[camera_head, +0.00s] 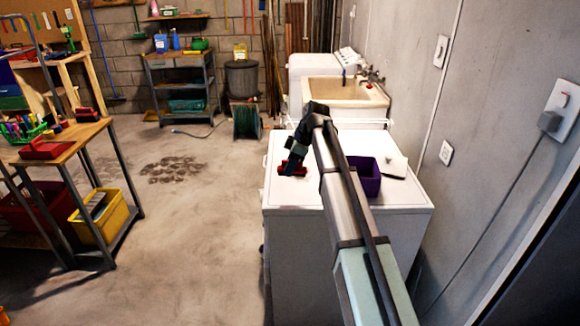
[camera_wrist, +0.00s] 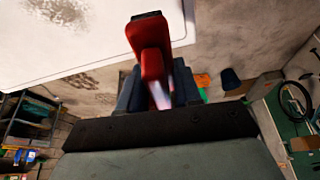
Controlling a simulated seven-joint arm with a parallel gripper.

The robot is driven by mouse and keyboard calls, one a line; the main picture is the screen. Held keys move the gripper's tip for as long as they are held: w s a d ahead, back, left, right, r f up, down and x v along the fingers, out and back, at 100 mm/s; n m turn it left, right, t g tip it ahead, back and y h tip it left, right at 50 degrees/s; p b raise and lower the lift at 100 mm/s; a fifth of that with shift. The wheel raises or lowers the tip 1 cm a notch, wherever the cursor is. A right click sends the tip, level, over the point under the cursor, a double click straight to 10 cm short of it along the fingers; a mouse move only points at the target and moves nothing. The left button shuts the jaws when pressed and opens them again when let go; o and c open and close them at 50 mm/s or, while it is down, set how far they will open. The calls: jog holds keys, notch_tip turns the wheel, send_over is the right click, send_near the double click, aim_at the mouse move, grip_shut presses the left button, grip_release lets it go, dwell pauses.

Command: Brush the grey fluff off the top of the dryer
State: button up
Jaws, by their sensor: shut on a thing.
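The white dryer (camera_head: 300,194) stands below my arm, and its top fills the upper left of the wrist view (camera_wrist: 105,40). My gripper (camera_head: 295,155) is over the left part of the top, shut on a red brush (camera_head: 291,169). In the wrist view the brush (camera_wrist: 152,62) sticks out between the fingers, with a dark end at its tip. A patch of grey fluff (camera_wrist: 55,12) lies on the white top, to the left of the brush in that view. I cannot make out the fluff in the head view. Whether the brush touches the top is unclear.
A purple bin (camera_head: 366,178) and a small pale object (camera_head: 394,165) are on the dryer's right side, partly beside my arm. A utility sink (camera_head: 345,92) stands behind. The wall is close on the right; open floor (camera_head: 195,230) lies left.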

jog(key=shift+d, duration=0.2)
send_over(297, 183)
jog(key=f, duration=0.2)
jog(key=w, duration=1.1)
jog(key=shift+a+f, duration=0.25)
jog(key=shift+f, duration=1.25)
jog(key=shift+a+f, duration=0.2)
jog(key=shift+f, duration=1.3)
notch_tip(297, 183, down, 2)
jog(key=shift+f, duration=0.1)
jog(key=shift+s, duration=0.95)
jog(key=shift+c, duration=0.4)
jog(key=shift+s, duration=4.85)
jog(key=shift+w+d, duration=0.3)
jog(key=shift+d, duration=0.35)
jog(key=shift+w, duration=5.7)
jog(key=shift+s+d, duration=0.15)
jog(key=shift+d, duration=0.35)
jog(key=shift+s+d, duration=0.1)
jog(key=shift+s, duration=5.6)
jog(key=shift+s+r, duration=0.1)
jog(key=shift+r, duration=0.95)
notch_tip(297, 183, up, 6)
